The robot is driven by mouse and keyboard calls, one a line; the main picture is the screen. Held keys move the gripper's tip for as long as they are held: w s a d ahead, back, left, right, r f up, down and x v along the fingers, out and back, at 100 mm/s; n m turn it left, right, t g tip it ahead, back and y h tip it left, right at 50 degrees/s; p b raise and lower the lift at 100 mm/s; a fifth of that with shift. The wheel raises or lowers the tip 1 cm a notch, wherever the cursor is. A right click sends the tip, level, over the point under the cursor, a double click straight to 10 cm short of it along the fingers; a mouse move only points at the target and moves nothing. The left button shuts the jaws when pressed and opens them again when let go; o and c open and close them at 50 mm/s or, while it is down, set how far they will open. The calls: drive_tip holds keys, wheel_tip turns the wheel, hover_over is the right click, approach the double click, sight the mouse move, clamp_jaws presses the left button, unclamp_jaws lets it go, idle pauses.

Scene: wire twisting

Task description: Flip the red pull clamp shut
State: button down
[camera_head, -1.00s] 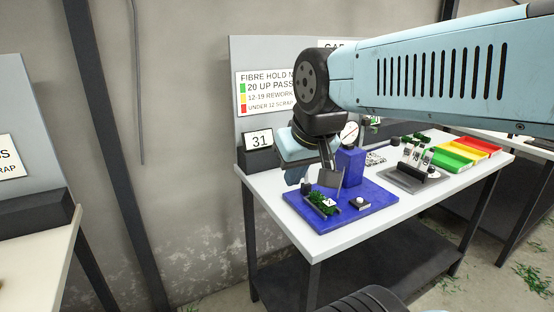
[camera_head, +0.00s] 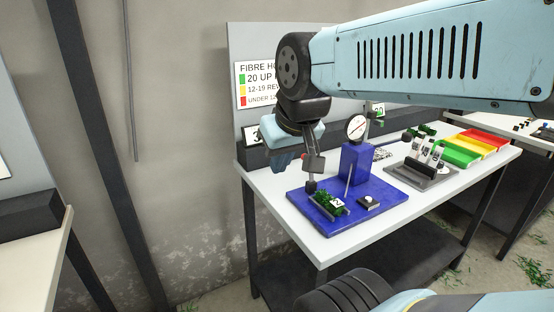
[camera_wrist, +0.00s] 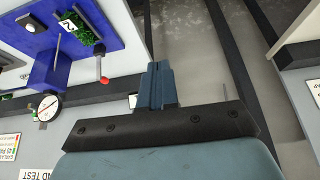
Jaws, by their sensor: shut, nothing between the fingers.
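The red pull clamp's handle (camera_wrist: 103,78) shows in the wrist view as a pale lever with a red end. It sticks out from the edge of the blue base plate, next to the green fibre bundle (camera_wrist: 77,28). In the head view I cannot make out the red end. My gripper (camera_wrist: 156,84) is shut and empty, right of the handle in the wrist view and apart from it. In the head view my gripper (camera_head: 284,160) hangs at the far left of the blue plate (camera_head: 297,210), its fingertips partly hidden.
A round dial gauge (camera_head: 357,127) stands on a blue block (camera_head: 355,165) on the plate. A grey tray (camera_head: 412,180) and coloured bins (camera_head: 463,153) are to the right on the white table (camera_head: 400,213). A wall panel rises behind the table.

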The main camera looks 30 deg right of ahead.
drive_tip(key=w+d+f+g+h, duration=0.4)
drive_tip(key=w+f+g, duration=0.1)
drive_tip(key=w, duration=0.4)
drive_tip(key=w+d+f+g+h, duration=0.4)
drive_tip(key=w+f+g, duration=0.15)
drive_tip(key=w, duration=0.35)
drive_tip(key=w+a+f+h, duration=0.2)
drive_tip(key=w+f+h, duration=0.6)
drive_tip(key=w, duration=0.5)
drive_tip(key=shift+w+a+n+g+h, duration=0.25)
drive_tip(key=shift+g+h, duration=0.2)
drive_tip(key=shift+h, duration=0.95)
drive_tip(key=shift+s+d, duration=0.1)
drive_tip(key=shift+d, duration=0.05)
drive_tip(key=s+a+x, duration=0.1)
drive_tip(key=s+x, duration=0.1)
drive_tip(key=x, duration=1)
drive_tip(key=shift+s+d+r, duration=0.35)
drive_tip(key=shift+d+r, duration=0.05)
drive_tip(key=shift+r, duration=0.05)
